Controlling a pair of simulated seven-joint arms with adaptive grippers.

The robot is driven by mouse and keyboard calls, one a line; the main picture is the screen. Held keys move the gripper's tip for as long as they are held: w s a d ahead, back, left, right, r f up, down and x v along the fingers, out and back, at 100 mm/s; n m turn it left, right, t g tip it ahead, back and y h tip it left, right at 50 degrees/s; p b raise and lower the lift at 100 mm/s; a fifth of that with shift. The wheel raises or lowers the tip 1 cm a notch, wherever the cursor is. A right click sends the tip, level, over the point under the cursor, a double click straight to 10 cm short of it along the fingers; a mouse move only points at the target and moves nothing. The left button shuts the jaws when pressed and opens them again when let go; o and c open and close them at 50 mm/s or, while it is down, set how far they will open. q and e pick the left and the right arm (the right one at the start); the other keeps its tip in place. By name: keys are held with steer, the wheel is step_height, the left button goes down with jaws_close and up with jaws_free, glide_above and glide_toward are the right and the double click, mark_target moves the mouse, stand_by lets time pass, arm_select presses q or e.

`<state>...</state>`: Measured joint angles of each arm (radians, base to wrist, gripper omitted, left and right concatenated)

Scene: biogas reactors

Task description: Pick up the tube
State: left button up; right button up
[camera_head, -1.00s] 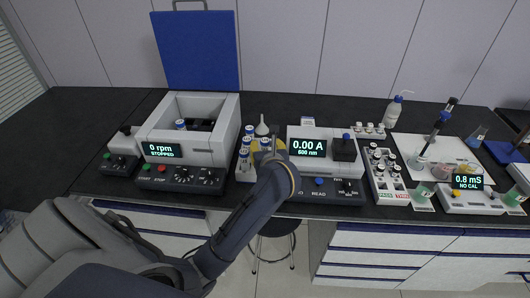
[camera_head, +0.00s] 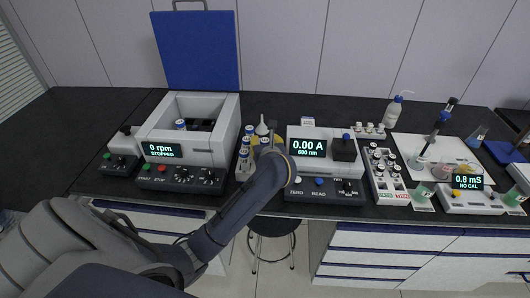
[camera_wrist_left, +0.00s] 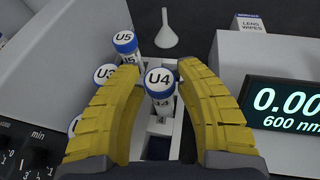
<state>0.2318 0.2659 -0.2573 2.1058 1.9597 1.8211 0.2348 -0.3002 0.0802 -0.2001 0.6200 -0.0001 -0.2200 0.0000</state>
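Several white tubes with blue-rimmed, labelled caps stand in a white rack (camera_head: 240,177). In the left wrist view, the tube marked U4 (camera_wrist_left: 159,84) is upright between the yellow fingers of my left gripper (camera_wrist_left: 156,75). The gripper is open, with its fingertips on either side of the cap, the right one very close to it. Tube U5 (camera_wrist_left: 126,42) and tube U3 (camera_wrist_left: 104,74) stand to the left, U3 partly behind the left finger. In the head view, my left gripper (camera_head: 267,145) is mostly hidden behind my own wrist. My right gripper is not in view.
A white centrifuge (camera_head: 217,130) with its blue lid (camera_head: 197,52) raised stands left of the rack. A photometer reading 0.00 A (camera_head: 308,148) stands close on the right. A white funnel (camera_wrist_left: 166,30) is behind the tubes. Bottles and beakers stand farther right.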

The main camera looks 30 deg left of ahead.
arm_select(q)
steer(key=c, duration=0.7)
steer(key=shift+o, duration=0.2)
